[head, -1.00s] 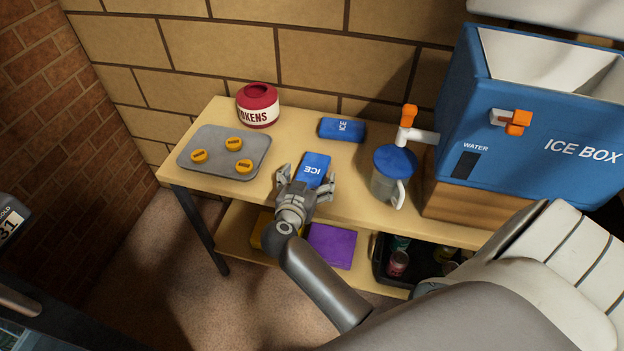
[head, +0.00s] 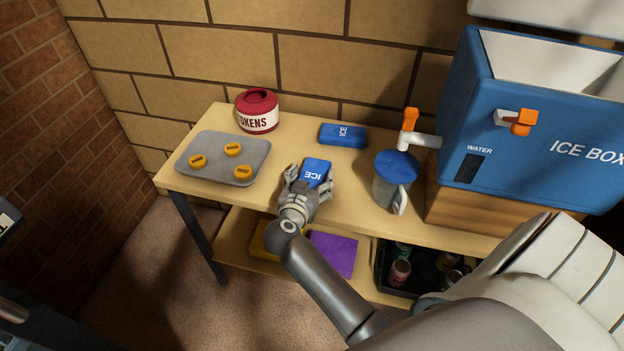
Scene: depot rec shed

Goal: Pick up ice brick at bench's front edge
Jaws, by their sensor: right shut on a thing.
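The blue ice brick (head: 316,169) with white lettering lies at the front edge of the wooden bench (head: 355,205). My right gripper (head: 309,186) is shut on this brick, with its fingers on the brick's two sides. The near part of the brick is hidden by the gripper. I cannot tell whether the brick is clear of the bench top. A second blue ice brick (head: 343,135) lies farther back on the bench, near the wall. My left gripper is not in view.
A grey tray (head: 216,147) with yellow tokens and a red-lidded token jar (head: 257,111) stand left. A blue-lidded jug (head: 393,183) stands right, beside the blue ice box (head: 535,120). The lower shelf holds a purple item (head: 334,252) and a black crate (head: 392,290) with cans.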

